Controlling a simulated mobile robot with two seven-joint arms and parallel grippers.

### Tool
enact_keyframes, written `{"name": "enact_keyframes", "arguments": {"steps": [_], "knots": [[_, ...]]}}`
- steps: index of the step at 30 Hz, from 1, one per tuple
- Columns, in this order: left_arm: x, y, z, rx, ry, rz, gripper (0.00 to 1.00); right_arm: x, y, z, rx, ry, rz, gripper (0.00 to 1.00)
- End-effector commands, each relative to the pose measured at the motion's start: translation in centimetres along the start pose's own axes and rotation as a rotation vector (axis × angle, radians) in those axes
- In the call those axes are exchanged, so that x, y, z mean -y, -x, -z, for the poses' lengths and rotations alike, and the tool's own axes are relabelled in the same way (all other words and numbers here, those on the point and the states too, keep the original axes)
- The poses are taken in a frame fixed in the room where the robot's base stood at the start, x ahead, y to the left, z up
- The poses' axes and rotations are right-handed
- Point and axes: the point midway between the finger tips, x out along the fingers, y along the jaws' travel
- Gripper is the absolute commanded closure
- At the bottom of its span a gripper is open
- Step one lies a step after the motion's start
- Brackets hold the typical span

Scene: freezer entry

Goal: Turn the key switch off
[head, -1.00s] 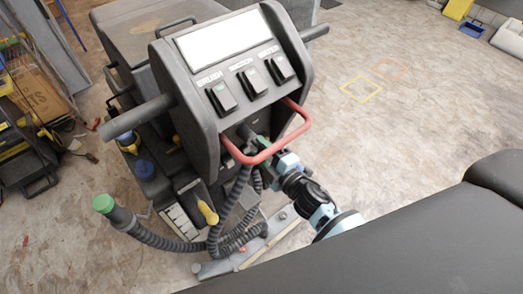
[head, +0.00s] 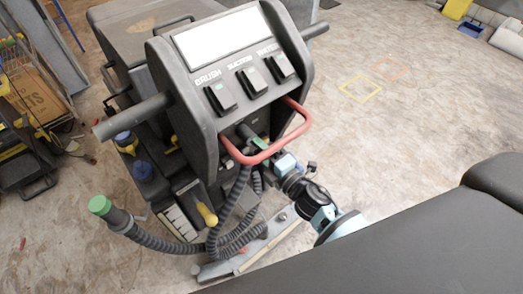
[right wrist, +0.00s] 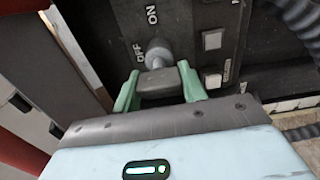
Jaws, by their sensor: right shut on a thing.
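The key switch (right wrist: 158,52) is on a dark panel in the right wrist view, with the word OFF to its left and ON above it. Its grey key (right wrist: 160,82) sits between the two green fingers of my right gripper (right wrist: 158,88), which is shut on it. The exact angle of the key is hard to read. In the head view my right gripper (head: 261,144) reaches under the red handle of the grey machine (head: 180,85), and the key is too small and covered to make out there. My left gripper is not in view.
The red loop handle (head: 268,154) arches close around my right gripper. Black ribbed hoses (head: 165,243) hang just below and left of it. Three rocker switches (head: 252,82) are on the panel above. The floor to the right is open.

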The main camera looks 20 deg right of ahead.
Motion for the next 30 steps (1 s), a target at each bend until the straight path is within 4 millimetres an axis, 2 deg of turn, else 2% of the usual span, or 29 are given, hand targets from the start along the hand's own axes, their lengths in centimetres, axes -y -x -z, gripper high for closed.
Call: {"name": "enact_keyframes", "arguments": {"steps": [3, 4, 8, 19, 30], "knots": [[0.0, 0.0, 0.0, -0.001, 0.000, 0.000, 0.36, 0.1, 0.1, -0.1, 0.002, 0.005, 0.003, 0.81], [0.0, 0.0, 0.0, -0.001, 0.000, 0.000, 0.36, 0.1, 0.1, -0.1, 0.002, 0.005, 0.003, 0.54], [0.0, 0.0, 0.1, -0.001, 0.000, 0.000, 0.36, 0.1, 0.1, -0.1, 0.001, 0.003, 0.002, 0.37], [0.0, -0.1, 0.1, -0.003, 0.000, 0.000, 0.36, 0.1, 0.5, 0.0, 0.000, 0.001, 0.001, 0.36], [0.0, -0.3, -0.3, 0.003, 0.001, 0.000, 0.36, 0.2, 5.9, 0.0, 0.000, 0.002, 0.004, 0.36]]}}
